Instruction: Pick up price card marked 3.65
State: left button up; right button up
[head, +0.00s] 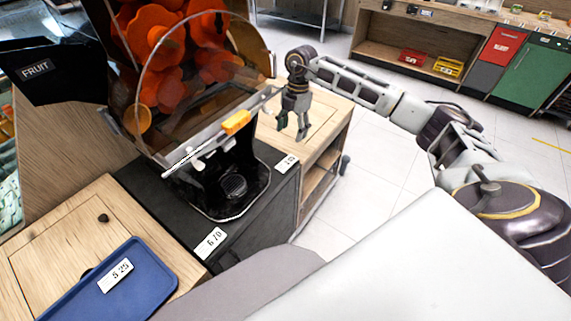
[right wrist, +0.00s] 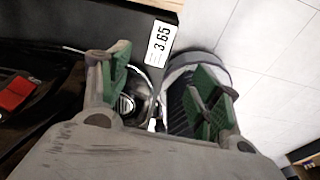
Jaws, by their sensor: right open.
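The white price card marked 3.65 (right wrist: 160,43) shows in the right wrist view, upper middle, at the edge of a black surface. It lies beyond my right gripper (right wrist: 162,88), whose green-padded fingers are spread apart with no card between them. In the head view the right gripper (head: 291,127) hangs with its fingers down over the wooden counter, just right of the juicer. I cannot make out the 3.65 marking on any card in the head view. My left gripper is not in view.
The orange juicer (head: 190,75) stands left of my right gripper. Other cards are one marked 6.70 (head: 210,243), one marked 5.25 (head: 115,275) on a blue tray (head: 150,284), and a small card (head: 287,163) I cannot read. Open floor lies to the right.

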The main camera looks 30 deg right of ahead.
jog(key=shift+f, duration=0.1)
send_over(287, 163)
jog(key=d, duration=0.1)
jog(key=shift+w+d+f, duration=0.1)
jog(key=shift+w+f, duration=0.05)
jog(key=shift+f, duration=1.95)
jog(key=shift+w+d+f, duration=0.1)
jog(key=shift+f, duration=1.95)
jog(key=shift+a, duration=0.1)
jog(key=shift+s+a+f, duration=0.1)
jog(key=shift+a+f, duration=0.15)
jog(key=shift+f, duration=1.05)
jog(key=shift+s+a+f, duration=0.1)
jog(key=shift+a+f, duration=0.1)
jog(key=shift+f, duration=1.05)
jog(key=shift+c, duration=0.2)
jog(key=c, duration=1)
